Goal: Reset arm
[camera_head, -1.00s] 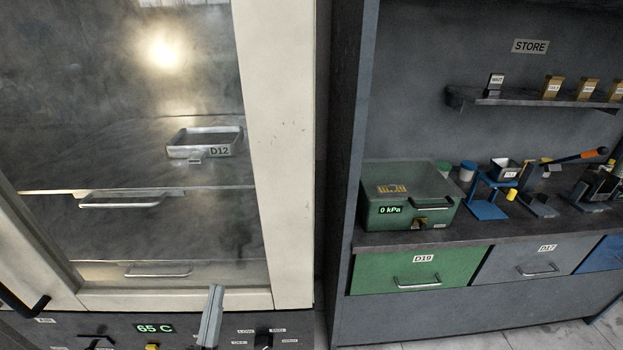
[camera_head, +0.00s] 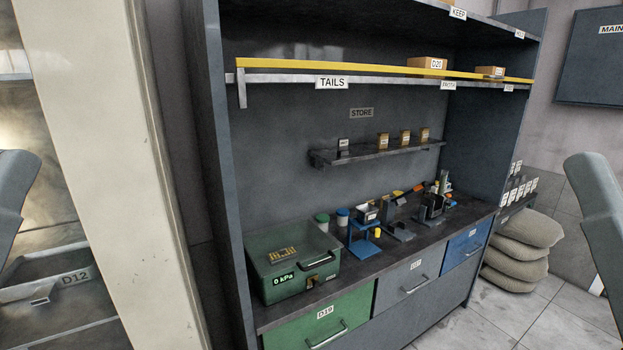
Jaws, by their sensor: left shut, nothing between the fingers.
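A grey part of my right arm (camera_head: 598,215) shows at the right edge. My right gripper is out of the picture.
A storage unit fills the middle, with a green 0 kPa box (camera_head: 292,262), a blue stand (camera_head: 362,245) and small tools on its worktop. Below are drawers, one green D19 (camera_head: 320,320). A yellow-edged shelf (camera_head: 380,69) crosses above. Sacks (camera_head: 522,245) stand at right.

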